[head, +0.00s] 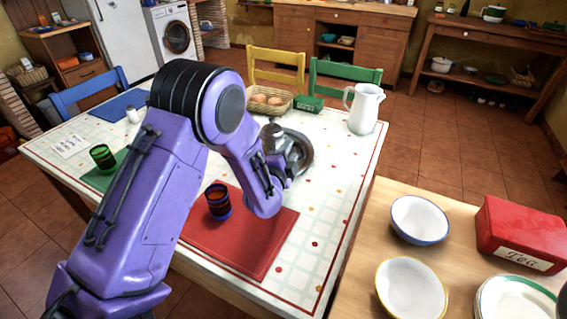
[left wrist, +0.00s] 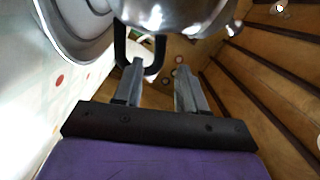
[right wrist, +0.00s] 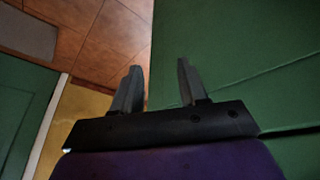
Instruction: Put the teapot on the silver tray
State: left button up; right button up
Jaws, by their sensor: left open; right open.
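The silver teapot (head: 271,136) is partly hidden behind my left arm in the head view. The round silver tray (head: 304,148) shows just right of it, and I cannot tell whether they touch. My left gripper (head: 277,178) is open close to the teapot. In the left wrist view, the teapot's shiny body (left wrist: 178,12) is at the top and its dark handle (left wrist: 153,70) loops down at the open fingers (left wrist: 159,72), overlapping the left one. The tray's rim (left wrist: 72,52) is at upper left. My right gripper (right wrist: 158,66) is open and empty, out of the head view.
The table holds a white jug (head: 364,110), a basket (head: 268,101), a dark cup (head: 218,203) on a red mat (head: 250,245), and a green glass (head: 102,157). A counter at right has bowls (head: 420,218) and a red tea box (head: 520,232). Green surfaces (right wrist: 230,60) flank my right gripper.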

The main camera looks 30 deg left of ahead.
pick_arm(q)
jog(key=s+d, duration=0.1)
jog(key=s, duration=0.6)
jog(key=shift+s+d+r+b, duration=0.15)
jog(key=shift+s+r+b, duration=0.1)
jog(key=shift+s+b, duration=0.1)
